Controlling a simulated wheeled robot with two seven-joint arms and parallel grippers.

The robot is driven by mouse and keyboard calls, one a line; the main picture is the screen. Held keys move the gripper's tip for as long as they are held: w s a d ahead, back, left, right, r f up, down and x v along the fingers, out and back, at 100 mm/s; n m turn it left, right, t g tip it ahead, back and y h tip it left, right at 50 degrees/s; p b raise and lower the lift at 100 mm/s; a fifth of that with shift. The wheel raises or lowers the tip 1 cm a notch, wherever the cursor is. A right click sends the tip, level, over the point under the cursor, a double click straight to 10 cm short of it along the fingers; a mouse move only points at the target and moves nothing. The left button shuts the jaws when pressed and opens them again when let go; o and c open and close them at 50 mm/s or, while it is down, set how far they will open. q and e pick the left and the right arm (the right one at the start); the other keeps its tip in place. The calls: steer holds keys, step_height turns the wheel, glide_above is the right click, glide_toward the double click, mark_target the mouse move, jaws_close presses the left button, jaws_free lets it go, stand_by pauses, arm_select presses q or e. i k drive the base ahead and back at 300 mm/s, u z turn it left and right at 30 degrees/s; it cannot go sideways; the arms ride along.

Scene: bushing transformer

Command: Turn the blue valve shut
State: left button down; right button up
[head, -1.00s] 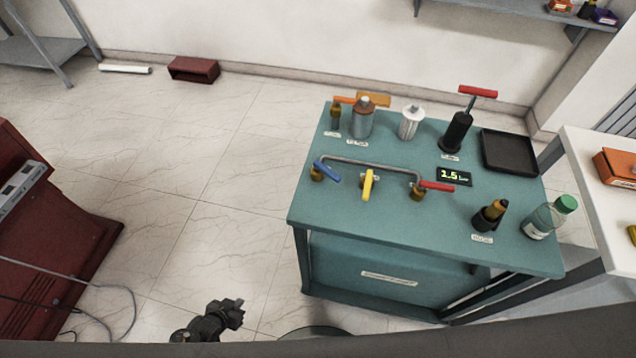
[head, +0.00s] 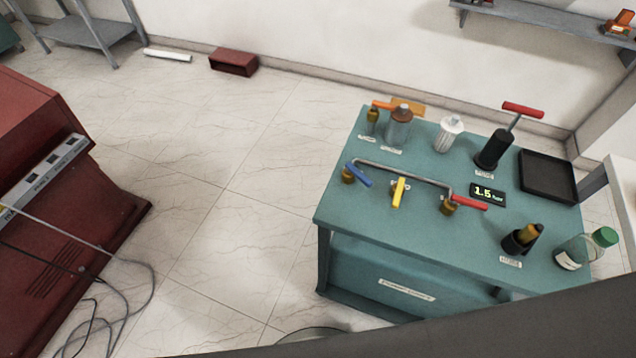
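The blue valve (head: 360,175) is a small blue lever on a brass body at the left end of a grey pipe (head: 405,173). Its handle slants down to the right, at an angle to the pipe. The yellow valve (head: 399,191) points toward the front edge, and the red valve (head: 468,202) points right. All sit on the teal bench (head: 350,222). Neither of my grippers shows in the head view now, so their state cannot be seen.
Behind the pipe stand bottles, a white ribbed cylinder (head: 448,133), a black pump with red handle (head: 494,150) and a black tray (head: 548,176). A display (head: 488,194) reads 1.5. A red cabinet (head: 60,180) with cables is at left. Open floor lies between.

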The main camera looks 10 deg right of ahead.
mark_target(348, 166)
steer(key=u, duration=1.3)
steer(key=k, duration=1)
steer(key=z, duration=1.5)
steer(key=i, duration=0.5)
steer(key=z, duration=0.05)
